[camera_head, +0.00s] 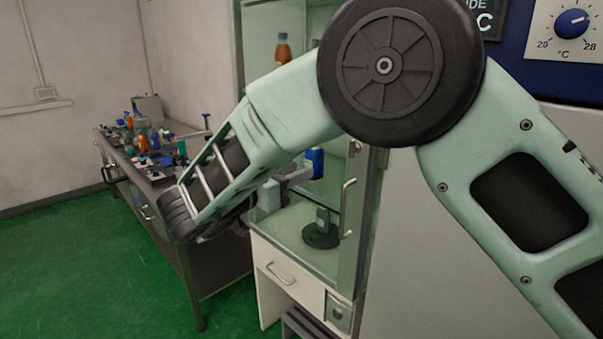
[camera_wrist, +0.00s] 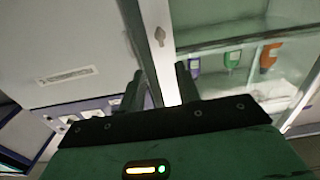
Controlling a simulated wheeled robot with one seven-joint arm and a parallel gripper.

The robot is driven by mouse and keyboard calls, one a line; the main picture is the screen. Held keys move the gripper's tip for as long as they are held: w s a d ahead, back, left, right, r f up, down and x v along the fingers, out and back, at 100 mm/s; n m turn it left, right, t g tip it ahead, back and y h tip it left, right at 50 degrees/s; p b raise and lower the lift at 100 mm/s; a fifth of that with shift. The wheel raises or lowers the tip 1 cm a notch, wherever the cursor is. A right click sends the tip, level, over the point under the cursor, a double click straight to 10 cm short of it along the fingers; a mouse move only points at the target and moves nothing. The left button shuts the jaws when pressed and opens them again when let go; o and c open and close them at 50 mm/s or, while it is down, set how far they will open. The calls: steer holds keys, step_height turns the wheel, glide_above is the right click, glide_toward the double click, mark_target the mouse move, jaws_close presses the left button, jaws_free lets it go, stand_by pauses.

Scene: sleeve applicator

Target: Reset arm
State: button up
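My arm, pale green with a dark round joint, crosses the middle and right of the head view, bent at a raised elbow. Its far end reaches down to the left in front of a glass-fronted cabinet (camera_head: 262,40). My gripper (camera_wrist: 160,84) shows in the wrist view with two dark fingers standing apart and nothing visible held between them. Behind the fingers are a light vertical cabinet edge and a small metal lock or latch (camera_wrist: 159,36). In the head view the fingers are mostly hidden by the arm, and their state is unclear there.
The cabinet holds an orange bottle (camera_head: 283,50), a blue bottle (camera_head: 316,164) and a dark round-based stand (camera_head: 321,236). A handle (camera_head: 347,207) juts from its front. A cluttered bench (camera_head: 150,205) stands to the left. Green floor (camera_head: 80,265) is clear at front left.

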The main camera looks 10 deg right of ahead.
steer(key=w+a+r+n+t+y, duration=0.25)
steer(key=a+n+t+y, duration=0.4)
steer(key=y, duration=0.75)
steer(key=s+a+f+n+g+y, duration=0.3)
steer(key=s+a+n+g+y, duration=0.1)
steer(key=s+n+g+y, duration=0.4)
steer(key=s+d+f+n+g+h, duration=0.2)
steer(key=s+d+f+g+h, duration=0.1)
steer(key=s+d, duration=0.6)
steer(key=s+d+f+n+g+h, duration=0.2)
steer(key=s+d+f+g, duration=0.4)
steer(key=s, duration=1.1)
steer(key=d+f+h, duration=0.1)
steer(key=d, duration=0.2)
steer(key=shift+s+d+f+h+b, duration=0.15)
steer(key=shift+s+d+h+b, duration=0.05)
steer(key=shift+s+h+b, duration=0.2)
steer(key=shift+a, duration=0.1)
steer(key=shift+c, duration=0.3)
